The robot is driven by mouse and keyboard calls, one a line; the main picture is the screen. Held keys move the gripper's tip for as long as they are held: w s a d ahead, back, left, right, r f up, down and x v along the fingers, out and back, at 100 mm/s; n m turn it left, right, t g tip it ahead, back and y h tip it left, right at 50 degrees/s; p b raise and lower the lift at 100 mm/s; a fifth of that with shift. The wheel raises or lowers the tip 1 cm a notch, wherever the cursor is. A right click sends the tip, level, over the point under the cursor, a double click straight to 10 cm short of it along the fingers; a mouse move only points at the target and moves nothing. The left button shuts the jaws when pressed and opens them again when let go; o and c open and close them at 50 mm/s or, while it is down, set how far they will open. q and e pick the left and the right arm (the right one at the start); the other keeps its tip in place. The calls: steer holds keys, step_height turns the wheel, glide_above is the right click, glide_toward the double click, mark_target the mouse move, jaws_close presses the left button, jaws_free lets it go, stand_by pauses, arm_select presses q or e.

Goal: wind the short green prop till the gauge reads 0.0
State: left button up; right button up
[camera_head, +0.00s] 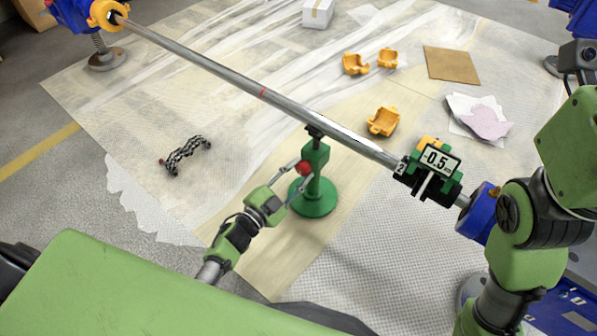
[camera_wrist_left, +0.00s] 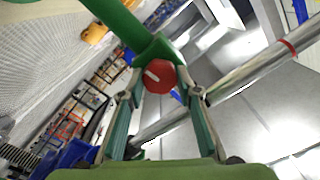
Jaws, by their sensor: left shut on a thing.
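The short green prop (camera_head: 316,180) stands upright on its round base under the long steel shaft (camera_head: 230,91), its dark top at the shaft. Its red knob (camera_head: 303,168) faces my left arm. My left gripper (camera_head: 298,182) is shut on this knob. In the left wrist view the red hexagonal knob (camera_wrist_left: 160,76), with a white mark on its face, sits between the two fingers of the left gripper (camera_wrist_left: 161,88). The gauge (camera_head: 439,161) on the shaft to the right reads -0.5. My right gripper is not in view.
Blue supports hold the shaft at upper left and at right (camera_head: 481,212). Several orange shells (camera_head: 383,121), a brown board (camera_head: 451,65), a pink cloth (camera_head: 486,122) and a dark chain-like part (camera_head: 187,153) lie on the sheeted floor. The sheet left of the prop is mostly clear.

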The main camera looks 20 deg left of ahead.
arm_select(q)
steer(key=o, duration=1.1)
steer(key=shift+s, duration=0.1)
steer(key=v, duration=1.1)
steer(key=shift+s+a, duration=0.15)
steer(key=shift+s, duration=0.25)
stand_by(0.8)
